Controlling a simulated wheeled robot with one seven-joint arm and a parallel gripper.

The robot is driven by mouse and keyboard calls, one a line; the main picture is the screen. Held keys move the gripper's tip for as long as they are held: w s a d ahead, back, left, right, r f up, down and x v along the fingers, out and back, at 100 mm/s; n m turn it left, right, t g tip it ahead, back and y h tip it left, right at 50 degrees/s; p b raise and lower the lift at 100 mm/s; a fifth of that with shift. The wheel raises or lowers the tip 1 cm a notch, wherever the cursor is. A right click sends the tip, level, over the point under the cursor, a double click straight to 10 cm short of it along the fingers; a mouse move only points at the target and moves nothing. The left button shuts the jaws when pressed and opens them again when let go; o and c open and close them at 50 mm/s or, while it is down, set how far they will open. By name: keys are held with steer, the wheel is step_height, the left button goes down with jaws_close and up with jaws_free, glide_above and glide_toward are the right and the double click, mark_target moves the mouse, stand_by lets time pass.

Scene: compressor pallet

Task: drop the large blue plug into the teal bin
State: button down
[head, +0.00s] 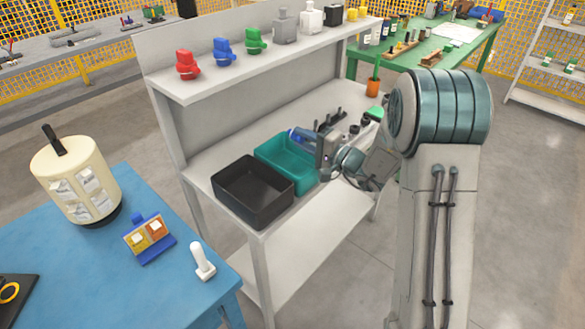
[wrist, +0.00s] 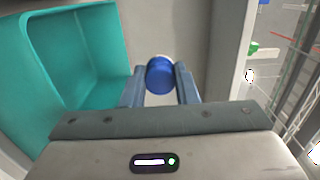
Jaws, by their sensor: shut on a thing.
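The large blue plug (wrist: 160,76) is held between the two fingers of my gripper (wrist: 160,92) in the wrist view. In the head view the plug (head: 294,135) shows as a small blue piece at the tip of my gripper (head: 308,138). The teal bin (head: 268,150) stands on the grey workbench. In the head view my gripper is at the bin's far right side, above the bench. In the wrist view the teal bin (wrist: 105,50) is to the left of the plug, and the plug is beside the bin, not over its opening.
A black bin (head: 245,205) stands directly left of the teal bin. A shelf (head: 215,82) above the bench holds red, blue, green, grey, white and black pieces. Several dark parts (head: 338,117) lie behind my gripper. A blue table (head: 190,295) stands at the front left.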

steer(key=c, duration=1.1)
jaws_free()
steer(key=shift+o, duration=0.2)
steer(key=b+v, duration=0.2)
steer(key=v, duration=1.2)
